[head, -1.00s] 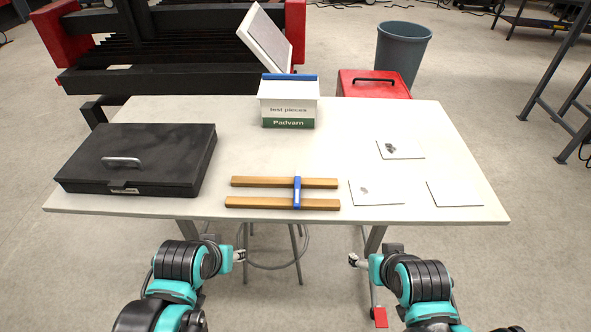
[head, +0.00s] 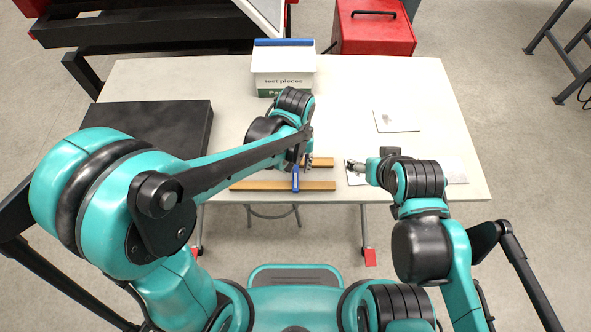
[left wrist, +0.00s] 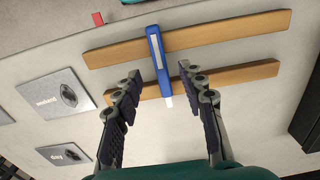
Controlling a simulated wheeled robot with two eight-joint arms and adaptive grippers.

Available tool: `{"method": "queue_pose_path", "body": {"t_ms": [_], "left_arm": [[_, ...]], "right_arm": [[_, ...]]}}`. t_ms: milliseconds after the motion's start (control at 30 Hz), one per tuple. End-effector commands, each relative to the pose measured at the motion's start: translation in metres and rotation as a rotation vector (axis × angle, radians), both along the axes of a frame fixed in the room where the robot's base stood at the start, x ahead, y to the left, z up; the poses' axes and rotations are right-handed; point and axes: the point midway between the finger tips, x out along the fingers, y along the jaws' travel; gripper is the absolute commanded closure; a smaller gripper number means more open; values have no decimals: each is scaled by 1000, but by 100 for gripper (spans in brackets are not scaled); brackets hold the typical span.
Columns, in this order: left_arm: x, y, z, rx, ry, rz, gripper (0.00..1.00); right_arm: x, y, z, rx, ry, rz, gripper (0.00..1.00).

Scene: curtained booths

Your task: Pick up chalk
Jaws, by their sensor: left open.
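The chalk shows in the left wrist view as a blue stick (left wrist: 155,45) with a white tip (left wrist: 167,101). It lies across two parallel wooden strips on the table. In the head view part of the blue stick (head: 296,180) shows below my left gripper (head: 304,162), whose arm hides the rest. In the left wrist view my left gripper (left wrist: 159,72) is open and empty, its fingers apart on either side of the stick. My right gripper (head: 355,166) is over the cards on the right, too small to tell its jaws.
The wooden strips (left wrist: 222,77) lie near the front edge of the pale table (head: 222,75). A dark case (head: 185,125) is at left, a white test-pieces box (head: 284,78) at the back. Cards with dark lumps, one a "weekend" card (left wrist: 35,88), lie beside the strips.

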Motion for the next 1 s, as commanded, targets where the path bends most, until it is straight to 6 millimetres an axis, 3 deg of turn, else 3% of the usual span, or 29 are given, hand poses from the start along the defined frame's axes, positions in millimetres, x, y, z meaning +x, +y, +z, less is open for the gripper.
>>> {"method": "queue_pose_path", "body": {"t_ms": [233, 567, 733, 1000], "left_arm": [[2, 0, -40, -1, -1, 0, 60], [2, 0, -46, -1, -1, 0, 60], [2, 0, -46, -1, -2, 0, 100], [2, 0, -46, -1, -2, 0, 100]], "right_arm": [[0, 0, -15, 0, 0, 0, 28], [0, 0, -16, 0, 0, 0, 28], [0, 0, -16, 0, 0, 0, 28], [0, 0, -16, 0, 0, 0, 28]]}}
